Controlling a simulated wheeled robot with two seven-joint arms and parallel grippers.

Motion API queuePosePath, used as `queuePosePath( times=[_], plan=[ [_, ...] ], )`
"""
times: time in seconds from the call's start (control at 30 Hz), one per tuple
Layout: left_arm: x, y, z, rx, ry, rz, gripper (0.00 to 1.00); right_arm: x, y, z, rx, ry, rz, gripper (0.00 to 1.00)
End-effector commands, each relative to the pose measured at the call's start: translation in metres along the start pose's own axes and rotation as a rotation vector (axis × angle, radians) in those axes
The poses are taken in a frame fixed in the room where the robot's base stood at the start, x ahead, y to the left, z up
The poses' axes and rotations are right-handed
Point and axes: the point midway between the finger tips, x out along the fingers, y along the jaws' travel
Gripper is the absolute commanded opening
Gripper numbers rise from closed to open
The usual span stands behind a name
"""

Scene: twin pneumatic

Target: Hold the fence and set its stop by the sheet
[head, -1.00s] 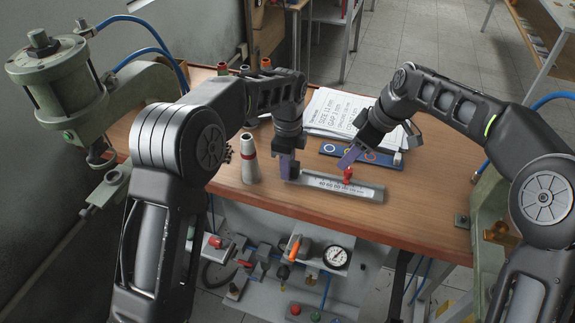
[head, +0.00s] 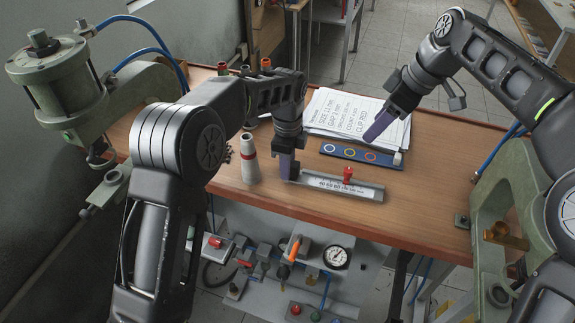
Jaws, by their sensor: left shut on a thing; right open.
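The fence (head: 366,191) is a grey metal rail with a white printed scale, lying near the table's front edge. Its stop (head: 347,174) is a red knob-topped piece standing on the rail, right of its middle. My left gripper (head: 288,172) is shut on the fence at its left end. My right gripper (head: 372,140) is open and empty, raised above and behind the stop, apart from it. The sheet (head: 357,113) lies at the back of the table on a stack of papers; it reads "SIZE 11 mm", "GAP", a blurred line, "COUNT" and "CLIP RED".
A blue strip with coloured rings (head: 361,154) lies between sheet and fence. Green presses stand at left (head: 58,75) and right (head: 492,205). A gauge (head: 336,257) sits below the table's front.

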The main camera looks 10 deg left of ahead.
Motion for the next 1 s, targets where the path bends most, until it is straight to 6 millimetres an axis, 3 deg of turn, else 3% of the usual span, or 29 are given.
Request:
queuePosePath(
  times=[0.1,0.13,0.4,0.77,1.0],
  plan=[
    [0.000,0.000,0.000,0.000,0.000,-0.001,0.00,0.000,0.000,0.000,0.000,0.000,0.000,0.55],
    [0.000,0.000,0.000,0.000,0.000,-0.001,0.29,0.000,0.000,0.000,0.000,0.000,0.000,0.55],
    [0.000,0.000,0.000,0.000,0.000,-0.001,0.51,0.001,0.000,0.000,0.000,0.000,0.000,0.55],
    [-0.004,0.000,0.000,0.000,0.000,-0.001,0.52,0.001,0.000,0.000,0.000,0.000,0.000,0.55],
    [-0.034,-0.001,0.000,-0.001,0.001,-0.004,0.52,0.001,0.000,0.000,0.000,0.000,0.000,0.55]
  ],
)
